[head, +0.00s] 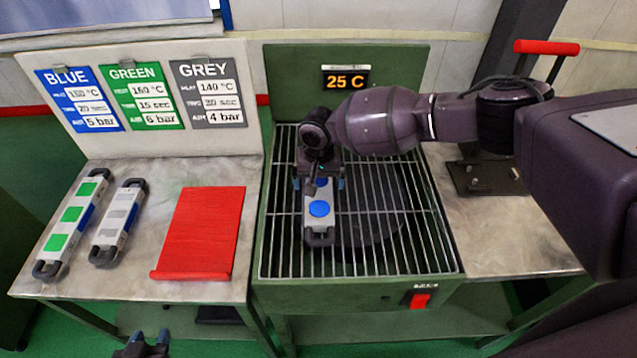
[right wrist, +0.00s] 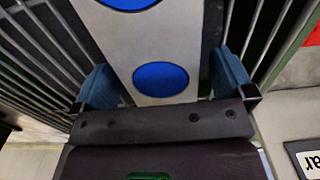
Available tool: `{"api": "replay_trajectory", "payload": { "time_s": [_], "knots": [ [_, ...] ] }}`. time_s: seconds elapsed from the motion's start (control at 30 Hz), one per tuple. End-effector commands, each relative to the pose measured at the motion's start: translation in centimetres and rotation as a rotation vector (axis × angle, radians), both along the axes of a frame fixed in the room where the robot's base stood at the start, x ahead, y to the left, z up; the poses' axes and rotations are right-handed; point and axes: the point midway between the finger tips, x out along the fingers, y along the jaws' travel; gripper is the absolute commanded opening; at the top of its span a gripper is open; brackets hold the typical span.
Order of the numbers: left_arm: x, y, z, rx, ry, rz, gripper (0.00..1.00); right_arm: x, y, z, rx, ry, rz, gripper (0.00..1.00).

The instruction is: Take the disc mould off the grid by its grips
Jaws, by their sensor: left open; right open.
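The disc mould (head: 312,226) is a pale bar with blue discs and a dark grip at its near end. It lies on the metal grid (head: 401,240); its far end is hidden under my right gripper (head: 319,183). That gripper is open, with its blue fingers on either side of the mould's far part. In the right wrist view the mould (right wrist: 130,52) lies between the spread fingers, with visible gaps at its sides. My left gripper (head: 150,338) is open and empty at the bottom edge, low in front of the left table.
A sign board (head: 150,95) and a "25 C" display (head: 345,80) stand behind. A red-handled lever (head: 546,47) stands at right.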

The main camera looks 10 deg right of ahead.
Motion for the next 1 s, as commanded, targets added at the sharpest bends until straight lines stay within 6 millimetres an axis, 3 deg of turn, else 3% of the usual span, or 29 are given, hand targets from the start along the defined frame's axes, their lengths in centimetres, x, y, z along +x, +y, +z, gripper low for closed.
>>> {"api": "replay_trajectory", "payload": {
  "time_s": [0.23, 0.73, 1.0],
  "knots": [
    [-0.24, 0.04, -0.14, 0.000, 0.005, 0.002, 0.43, 0.02, 0.01, -0.10, 0.001, 0.000, -0.001, 1.00],
    [-0.56, 0.13, -0.38, 0.002, 0.013, 0.003, 0.43, 0.03, -0.03, -0.08, 0.000, 0.000, -0.001, 0.23],
    [-0.26, 0.10, -0.20, 0.002, 0.007, 0.001, 0.43, 0.14, 0.02, 0.18, 0.002, -0.002, -0.001, 0.22]
  ]
}}
